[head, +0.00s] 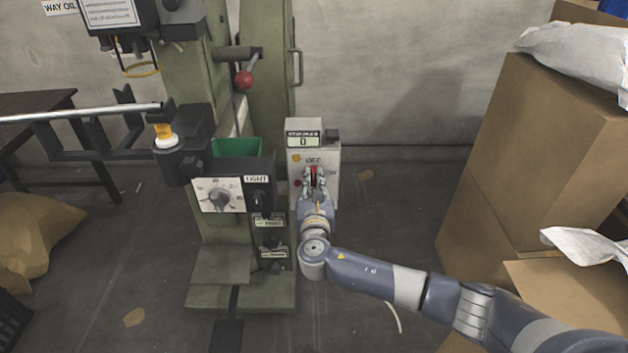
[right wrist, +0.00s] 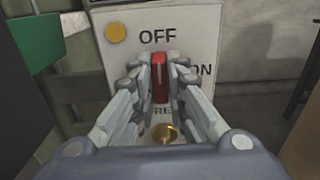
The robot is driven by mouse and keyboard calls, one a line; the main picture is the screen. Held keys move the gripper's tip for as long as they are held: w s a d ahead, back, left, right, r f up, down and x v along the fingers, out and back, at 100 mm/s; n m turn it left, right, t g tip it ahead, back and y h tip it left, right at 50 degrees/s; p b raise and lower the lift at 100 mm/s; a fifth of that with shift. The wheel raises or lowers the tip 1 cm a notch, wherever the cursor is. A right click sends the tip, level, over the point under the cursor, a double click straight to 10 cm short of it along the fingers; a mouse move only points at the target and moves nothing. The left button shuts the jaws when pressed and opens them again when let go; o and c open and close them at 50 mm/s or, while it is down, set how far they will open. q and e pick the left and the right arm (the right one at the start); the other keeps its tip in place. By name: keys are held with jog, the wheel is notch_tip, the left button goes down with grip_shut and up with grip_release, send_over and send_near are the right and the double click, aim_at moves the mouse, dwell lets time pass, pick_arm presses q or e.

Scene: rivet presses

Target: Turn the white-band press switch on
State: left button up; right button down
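The press (head: 250,290) is green and stands left of centre in the head view. A white ring with orange above it (head: 166,141) shows on its left side. A pale switch box (head: 329,156) with a display reading 0 is at its right. The red switch handle (right wrist: 160,82) stands upright below the word OFF, with ON to its right. It also shows in the head view (head: 314,176). My right gripper (right wrist: 160,75) has its fingertips close on both sides of the handle and looks shut on it. My left gripper is not in view.
Tall cardboard boxes (head: 535,150) stand at the right, near my right arm. A black control panel (head: 262,170) with a dial sits left of the switch box. A metal bar (head: 80,113) reaches in from the left. Floor between press and boxes is mostly clear.

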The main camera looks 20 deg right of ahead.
dwell(0.4)
jog(key=shift+m, duration=0.6)
jog(key=shift+f+m+b, duration=0.1)
jog(key=shift+m+b, duration=0.45)
jog(key=shift+m, duration=0.65)
pick_arm(q)
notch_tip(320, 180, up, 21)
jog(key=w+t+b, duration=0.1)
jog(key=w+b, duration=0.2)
jog(key=b, duration=0.3)
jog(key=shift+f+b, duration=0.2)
jog(key=shift+b, duration=0.15)
pick_arm(e)
jog(key=shift+s+d+f+m, duration=0.1)
jog(key=shift+d+m, duration=0.05)
jog(key=shift+m, duration=3.45)
jog(key=shift+d+m, duration=0.15)
jog(key=shift+m, duration=3.45)
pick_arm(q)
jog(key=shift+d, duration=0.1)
pick_arm(e)
jog(key=c, duration=1.6)
grip_release()
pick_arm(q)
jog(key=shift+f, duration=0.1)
